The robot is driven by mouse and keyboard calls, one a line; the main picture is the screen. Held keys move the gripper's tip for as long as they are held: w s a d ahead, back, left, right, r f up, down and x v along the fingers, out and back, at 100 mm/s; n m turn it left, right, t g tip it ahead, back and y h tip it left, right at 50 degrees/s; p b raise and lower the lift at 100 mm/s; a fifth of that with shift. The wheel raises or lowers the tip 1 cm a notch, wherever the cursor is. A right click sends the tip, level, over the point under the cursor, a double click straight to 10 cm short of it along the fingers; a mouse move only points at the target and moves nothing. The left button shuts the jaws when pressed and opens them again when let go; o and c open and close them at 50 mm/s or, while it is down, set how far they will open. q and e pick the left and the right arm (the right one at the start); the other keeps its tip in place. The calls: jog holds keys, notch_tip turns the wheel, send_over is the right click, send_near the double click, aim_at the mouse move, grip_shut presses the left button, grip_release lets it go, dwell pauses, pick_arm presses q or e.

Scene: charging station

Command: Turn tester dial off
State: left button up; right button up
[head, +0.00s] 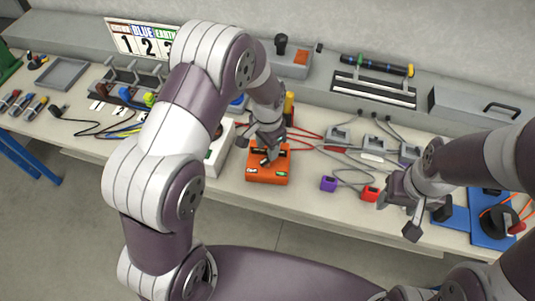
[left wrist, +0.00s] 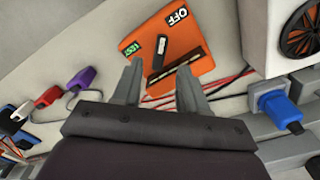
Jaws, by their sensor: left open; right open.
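The orange tester (head: 262,178) sits near the bench's front edge, below my left gripper (head: 268,152). In the left wrist view the tester (left wrist: 203,42) shows a white OFF label (left wrist: 177,17), a green TEST label (left wrist: 131,46) and a black dial knob (left wrist: 160,50) between them. I cannot tell which label the knob points to. A dark slot with a metallic strip lies beside the knob. My left gripper (left wrist: 158,72) is open, its fingertips on either side of the knob's near end and seemingly apart from it. My right gripper (head: 398,217) is open and empty near the front edge.
A white box with a fan (left wrist: 298,35) stands close beside the tester. Purple (head: 328,184) and red (head: 370,193) connectors with grey cables lie to the right. Red wires run behind the tester. A blue stand (head: 485,222) is at the far right.

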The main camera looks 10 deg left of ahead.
pick_arm(q)
notch_tip(320, 180, up, 8)
jog(key=shift+r+b, duration=0.2)
jog(key=shift+b, duration=0.2)
